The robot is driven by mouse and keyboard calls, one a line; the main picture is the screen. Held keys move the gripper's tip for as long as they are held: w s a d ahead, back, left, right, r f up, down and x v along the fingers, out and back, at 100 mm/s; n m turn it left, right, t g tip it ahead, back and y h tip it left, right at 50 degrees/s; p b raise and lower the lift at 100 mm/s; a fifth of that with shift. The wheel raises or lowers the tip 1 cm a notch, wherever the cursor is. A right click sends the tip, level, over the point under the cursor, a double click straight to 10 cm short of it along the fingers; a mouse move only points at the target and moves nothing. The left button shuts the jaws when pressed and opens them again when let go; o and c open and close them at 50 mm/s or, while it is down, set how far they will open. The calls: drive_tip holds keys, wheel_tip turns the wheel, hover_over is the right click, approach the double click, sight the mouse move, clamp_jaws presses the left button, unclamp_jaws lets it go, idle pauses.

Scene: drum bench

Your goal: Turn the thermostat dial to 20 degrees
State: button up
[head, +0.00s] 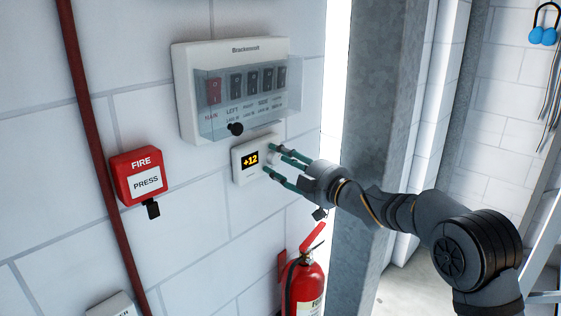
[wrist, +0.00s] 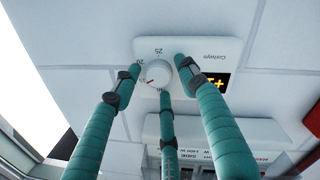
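The thermostat (head: 240,178) is a small white wall box with a dark display reading +12 in yellow. Its round white dial (wrist: 157,74) shows in the wrist view, with a small red mark on its lower left. Printed numbers stand around it, 25 above and 20 to the left; the number below is partly hidden. My gripper (head: 275,158) has three green fingers, spread around the dial with their tips close to the thermostat's face (wrist: 215,48). The fingers look open, with a gap to the dial; I cannot tell whether any tip touches it.
A switch panel (head: 185,75) with a clear cover and a black knob (head: 235,129) sits just above the thermostat. A red fire call box (head: 126,163) is to the left, beside a red pipe (head: 93,140). A fire extinguisher (head: 305,285) stands below. A grey column (head: 375,90) is to the right.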

drive_tip(key=c, duration=0.9)
